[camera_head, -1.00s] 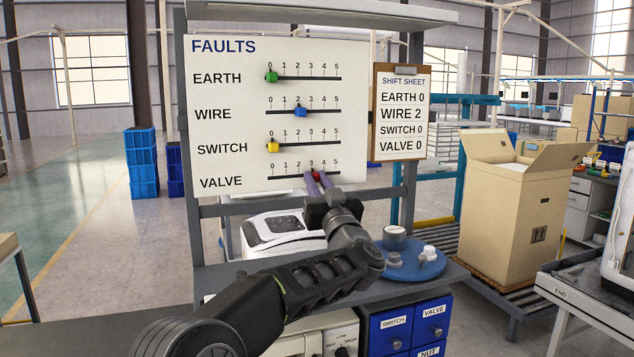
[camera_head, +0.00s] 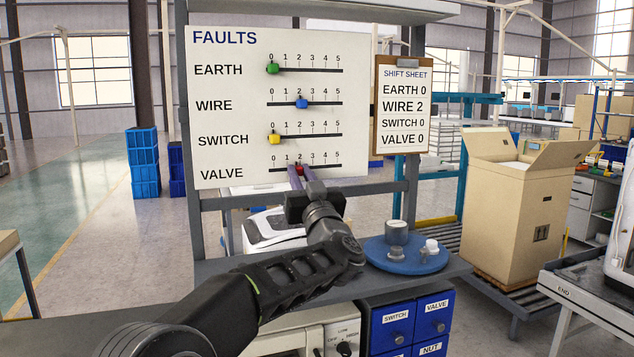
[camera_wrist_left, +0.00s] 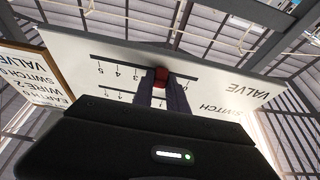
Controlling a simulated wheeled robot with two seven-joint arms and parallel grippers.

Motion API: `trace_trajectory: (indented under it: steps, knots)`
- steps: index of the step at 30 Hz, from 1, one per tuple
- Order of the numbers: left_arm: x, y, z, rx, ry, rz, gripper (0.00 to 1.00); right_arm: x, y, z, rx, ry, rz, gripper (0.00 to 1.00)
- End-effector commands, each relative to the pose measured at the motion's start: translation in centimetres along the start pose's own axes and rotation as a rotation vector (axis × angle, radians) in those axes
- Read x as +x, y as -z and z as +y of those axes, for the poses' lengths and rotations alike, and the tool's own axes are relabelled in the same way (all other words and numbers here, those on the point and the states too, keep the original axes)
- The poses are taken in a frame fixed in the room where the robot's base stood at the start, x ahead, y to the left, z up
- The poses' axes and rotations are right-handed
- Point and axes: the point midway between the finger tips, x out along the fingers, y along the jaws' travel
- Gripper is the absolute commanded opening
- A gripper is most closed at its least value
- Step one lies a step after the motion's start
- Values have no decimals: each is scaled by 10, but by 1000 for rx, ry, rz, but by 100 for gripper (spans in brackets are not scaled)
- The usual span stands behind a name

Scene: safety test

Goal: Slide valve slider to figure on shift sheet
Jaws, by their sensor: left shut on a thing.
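The FAULTS board (camera_head: 225,100) faces me with rows EARTH, WIRE, SWITCH and VALVE, each scaled 0 to 5. The red valve slider (camera_head: 299,169) is on the bottom track, near the 2 mark. My left gripper (camera_head: 298,174) is shut on it, its fingers partly covering it. In the left wrist view the red slider (camera_wrist_left: 160,77) sits between the fingertips. The clipboard shift sheet (camera_head: 404,110) reads EARTH 0, WIRE 2, SWITCH 0, VALVE 0. My right gripper is not in view.
The green earth slider (camera_head: 272,69) is at 0, the blue wire slider (camera_head: 302,103) at 2, the yellow switch slider (camera_head: 274,139) at 0. A blue round tray (camera_head: 385,262) with small parts is on the bench below. A white device (camera_head: 265,230) stands behind my arm.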

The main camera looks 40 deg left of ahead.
Motion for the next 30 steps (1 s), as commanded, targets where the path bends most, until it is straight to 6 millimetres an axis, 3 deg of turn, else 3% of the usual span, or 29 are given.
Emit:
trace_trajectory:
  steps: [3, 6, 16, 17, 18, 25, 30]
  knots:
    - [-1, -2, -34, 1, 8, 6, 0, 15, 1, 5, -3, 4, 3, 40]
    - [-1, -1, -48, 0, 6, 5, 0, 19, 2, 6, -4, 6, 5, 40]
    - [0, 0, -54, 1, 6, 1, 0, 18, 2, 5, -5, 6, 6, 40]
    - [0, 0, -55, 1, 7, 1, 19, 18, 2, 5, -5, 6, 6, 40]
    - [0, 0, -55, 1, 7, 1, 22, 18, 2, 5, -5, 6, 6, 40]
    - [0, 0, -54, 1, 5, 1, 40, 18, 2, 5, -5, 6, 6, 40]
    - [0, 0, -53, 1, 4, 1, 40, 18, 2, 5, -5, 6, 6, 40]
